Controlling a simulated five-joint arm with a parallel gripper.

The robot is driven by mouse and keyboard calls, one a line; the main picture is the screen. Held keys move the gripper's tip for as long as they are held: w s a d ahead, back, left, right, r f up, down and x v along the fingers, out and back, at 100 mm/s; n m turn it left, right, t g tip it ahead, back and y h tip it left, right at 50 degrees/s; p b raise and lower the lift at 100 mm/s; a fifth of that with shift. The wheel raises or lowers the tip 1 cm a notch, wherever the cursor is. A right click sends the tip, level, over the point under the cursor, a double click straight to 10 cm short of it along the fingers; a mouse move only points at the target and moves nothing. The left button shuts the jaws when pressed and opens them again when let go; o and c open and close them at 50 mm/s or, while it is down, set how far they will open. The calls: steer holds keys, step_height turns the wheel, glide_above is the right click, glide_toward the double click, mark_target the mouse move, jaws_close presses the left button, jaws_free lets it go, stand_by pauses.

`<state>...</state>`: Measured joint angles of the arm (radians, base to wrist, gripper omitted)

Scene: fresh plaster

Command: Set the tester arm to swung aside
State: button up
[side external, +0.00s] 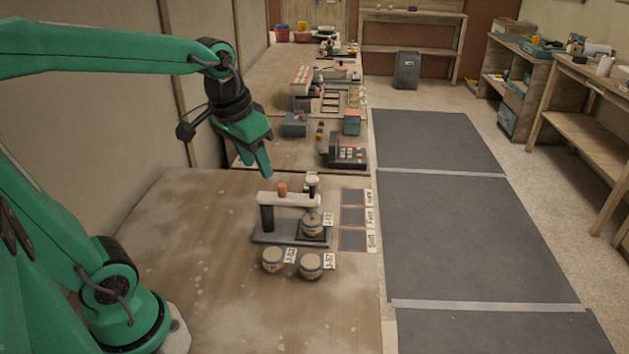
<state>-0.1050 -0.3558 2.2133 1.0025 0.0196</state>
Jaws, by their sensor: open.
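The tester stands on the near wooden table, with a dark base (268,239) and a dark post at its left. Its pale tester arm (298,200) runs from the post to the right, with its free end above a lidded jar (312,226) on the base. A reddish knob (282,188) sits on top of the arm, and a pale-capped dark plunger (312,181) stands at its free end. My green gripper (262,168) points down, above and behind the tester's left half, apart from it. It is open and looks empty; its fingers overlap in this view.
Two tagged jars (272,260) (311,266) stand in front of the tester. Right of it is a column of three dark squares (353,216) with labels along the table edge. A dark keypad device (347,152) stands behind. The table's left and front are clear.

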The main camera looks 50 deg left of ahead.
mark_target(281, 185)
steer(key=shift+w+a+f+n+g, duration=0.2)
steer(key=shift+w+a+f+g, duration=0.35)
steer(key=shift+w+a+f, duration=0.8)
steer(key=shift+w+a+f+n+g, duration=0.2)
steer(key=shift+w+a+f+g, duration=0.5)
steer(key=shift+w, duration=1.25)
steer(key=shift+w+a+f+n+g, duration=0.2)
steer(key=shift+w+a+f+g, duration=0.3)
steer(key=shift+w+a, duration=1)
steer(key=shift+w+d+f, duration=0.1)
steer(key=shift+d+f, duration=0.05)
steer(key=shift+f, duration=0.1)
steer(key=shift+f, duration=3.8)
jaws_close()
